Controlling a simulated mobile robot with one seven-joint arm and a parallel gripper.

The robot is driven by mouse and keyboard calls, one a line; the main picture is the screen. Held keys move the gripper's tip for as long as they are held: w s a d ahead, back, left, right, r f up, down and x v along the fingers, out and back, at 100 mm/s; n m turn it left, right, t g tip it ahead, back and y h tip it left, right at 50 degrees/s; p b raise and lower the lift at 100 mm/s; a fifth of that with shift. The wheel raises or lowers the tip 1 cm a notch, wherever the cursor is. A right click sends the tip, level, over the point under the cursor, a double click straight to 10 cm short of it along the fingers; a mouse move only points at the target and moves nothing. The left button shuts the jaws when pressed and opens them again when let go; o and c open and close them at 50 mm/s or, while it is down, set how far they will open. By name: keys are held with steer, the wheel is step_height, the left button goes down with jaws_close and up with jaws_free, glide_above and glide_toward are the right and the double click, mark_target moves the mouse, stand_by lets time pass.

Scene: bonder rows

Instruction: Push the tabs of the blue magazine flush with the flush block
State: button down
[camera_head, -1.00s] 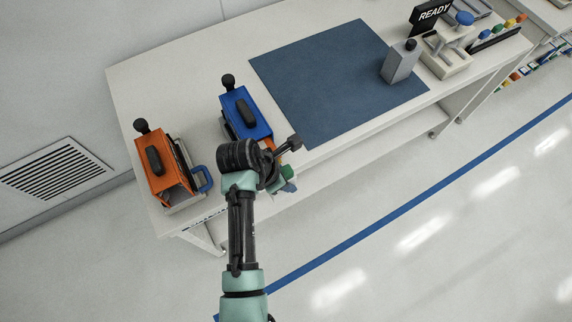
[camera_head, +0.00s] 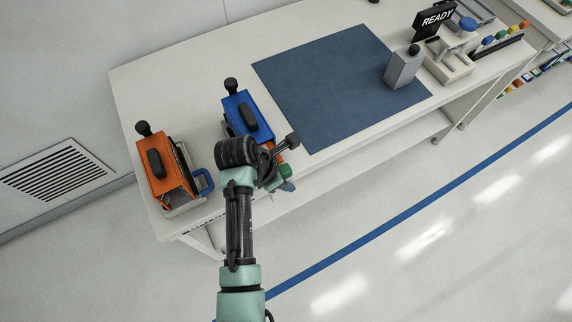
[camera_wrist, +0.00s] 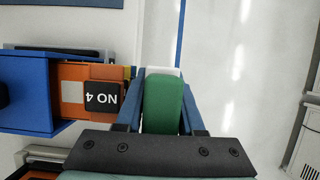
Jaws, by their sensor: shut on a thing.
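The blue magazine (camera_head: 240,112) stands on the bench in the head view, with a black handle on top and a black knob at its far end. In the wrist view the blue magazine (camera_wrist: 25,95) is at the left. My gripper (camera_wrist: 163,105) is shut on a green block (camera_wrist: 164,90) with a white end, apparently the flush block. The block is close beside the tabs; I cannot tell whether they touch. In the head view my arm partly hides this.
An orange magazine (camera_head: 165,172) stands to the left on the bench. A dark blue mat (camera_head: 325,85) lies to the right, with a grey block (camera_head: 403,68) with a black knob at its right side. A READY sign (camera_head: 436,14) stands at the back right. Floor in front is clear.

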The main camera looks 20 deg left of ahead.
steer(key=shift+w+a, duration=0.55)
steer(key=shift+a, duration=0.1)
steer(key=shift+w+a+b, duration=0.2)
steer(key=shift+a+b, duration=0.05)
steer(key=shift+b, duration=0.15)
steer(key=shift+w+a+b, duration=0.3)
steer(key=shift+w+a, duration=0.1)
steer(key=shift+a, duration=0.2)
steer(key=shift+w+a+r, duration=0.2)
steer(key=shift+a, duration=0.05)
stand_by(0.5)
steer(key=shift+s+d+f+p, duration=0.1)
steer(key=shift+s+d+p, duration=0.7)
steer(key=shift+d+p, duration=0.3)
steer(key=shift+s+d+p, duration=0.8)
steer(key=shift+d+p, duration=0.2)
steer(key=shift+p, duration=0.2)
